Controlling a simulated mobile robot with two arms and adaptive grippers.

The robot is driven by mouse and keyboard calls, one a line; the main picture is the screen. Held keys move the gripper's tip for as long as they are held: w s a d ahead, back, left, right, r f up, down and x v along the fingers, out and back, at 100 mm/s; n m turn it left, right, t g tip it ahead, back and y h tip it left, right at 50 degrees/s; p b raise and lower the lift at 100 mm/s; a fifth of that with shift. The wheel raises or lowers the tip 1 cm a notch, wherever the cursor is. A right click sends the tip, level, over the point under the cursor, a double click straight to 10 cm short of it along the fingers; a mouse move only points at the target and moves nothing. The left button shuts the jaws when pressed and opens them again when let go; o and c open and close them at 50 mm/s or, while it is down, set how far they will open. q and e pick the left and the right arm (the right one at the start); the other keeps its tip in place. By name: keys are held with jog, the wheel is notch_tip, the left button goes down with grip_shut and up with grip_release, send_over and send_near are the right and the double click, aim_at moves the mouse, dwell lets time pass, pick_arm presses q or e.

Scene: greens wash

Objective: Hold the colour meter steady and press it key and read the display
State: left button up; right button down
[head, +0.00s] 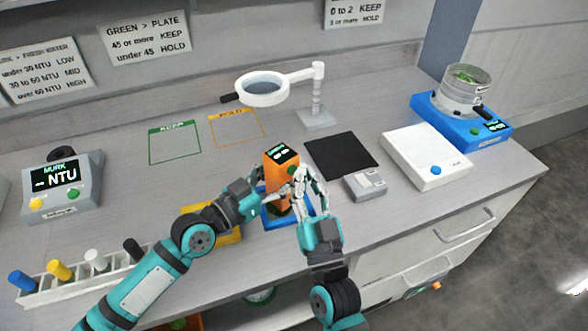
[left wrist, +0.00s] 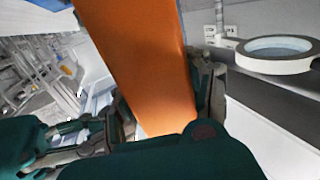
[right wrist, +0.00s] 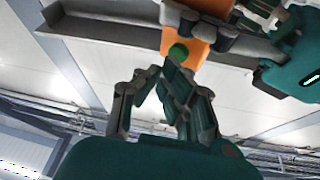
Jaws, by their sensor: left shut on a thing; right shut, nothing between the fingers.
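The orange colour meter (head: 281,178) stands upright at the middle of the bench, with a dark display (head: 283,155) on top. The display's small green marks are too small to read. My left gripper (head: 260,195) is shut on the meter's body from the left; the orange body (left wrist: 150,60) fills the middle of the left wrist view. My right gripper (head: 297,182) is shut and empty, close at the meter's right side. In the right wrist view, its fingertips (right wrist: 157,76) are just short of the round green key (right wrist: 178,52). I cannot tell whether they touch it.
A blue base (head: 272,222) is under the meter. A black mat (head: 341,155), a small grey device (head: 365,187) and a white scale (head: 427,157) lie to the right. A magnifier (head: 263,88) stands behind. The turbidity meter (head: 62,186) and a vial rack (head: 75,285) are at left.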

jog(key=shift+w+a, duration=0.3)
jog(key=shift+w, duration=0.05)
dwell(0.7)
jog(key=shift+s+d, duration=0.1)
jog(key=shift+s, duration=0.05)
dwell(0.3)
jog(key=shift+s+d, duration=0.5)
jog(key=shift+s, duration=0.05)
jog(key=shift+s+d, duration=1.65)
jog(key=shift+s, duration=0.25)
dwell(1.6)
pick_arm(q)
jog(key=o, duration=1.3)
